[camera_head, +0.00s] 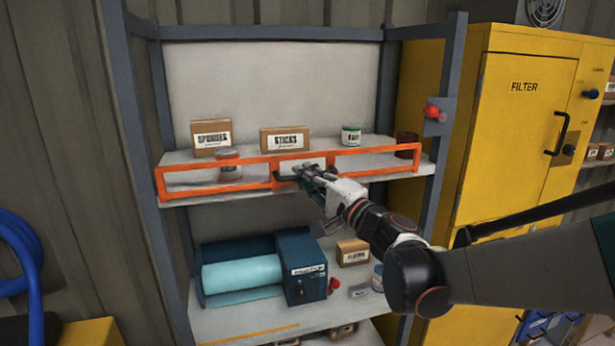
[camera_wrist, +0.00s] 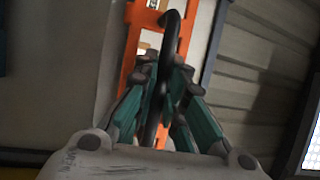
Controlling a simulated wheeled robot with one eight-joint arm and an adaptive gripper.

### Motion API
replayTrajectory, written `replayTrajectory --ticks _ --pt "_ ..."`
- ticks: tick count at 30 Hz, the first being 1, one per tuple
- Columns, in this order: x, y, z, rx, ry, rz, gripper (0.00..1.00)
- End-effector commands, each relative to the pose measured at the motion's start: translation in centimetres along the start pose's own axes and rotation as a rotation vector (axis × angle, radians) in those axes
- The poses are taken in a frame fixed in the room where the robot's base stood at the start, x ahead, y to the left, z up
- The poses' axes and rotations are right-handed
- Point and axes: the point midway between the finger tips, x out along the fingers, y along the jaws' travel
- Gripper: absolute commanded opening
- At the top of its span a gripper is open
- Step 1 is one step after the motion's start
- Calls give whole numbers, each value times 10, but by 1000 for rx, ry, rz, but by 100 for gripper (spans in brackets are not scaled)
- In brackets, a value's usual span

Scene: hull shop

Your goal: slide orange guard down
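The orange guard (camera_head: 222,178) is a long open rail frame across the front edge of the upper shelf, fixed between the rack's posts. A dark handle (camera_head: 288,178) sits at its middle panel. My gripper (camera_head: 310,172) reaches in from the right to this handle. In the wrist view the orange guard (camera_wrist: 140,50) stands behind the fingers, and the black handle (camera_wrist: 170,40) passes between them. My gripper (camera_wrist: 165,80) looks closed in on the handle from both sides, though the contact itself is partly hidden by the fingers.
The upper shelf (camera_head: 180,158) holds boxes (camera_head: 285,138) and jars (camera_head: 351,134) behind the guard. A teal roll dispenser (camera_head: 262,268) stands on the lower shelf. A red knob (camera_head: 431,112) is on the right post (camera_head: 443,130). A yellow filter cabinet (camera_head: 510,150) stands close at right.

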Motion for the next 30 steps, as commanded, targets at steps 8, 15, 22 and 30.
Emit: replayTrajectory --ticks 8,15,22,30 --pt "-1 6 0 0 0 0 0" --pt "-7 39 3 0 0 0 0" --pt "-14 78 5 0 0 0 0" --pt "-17 95 7 -2 0 1 0"
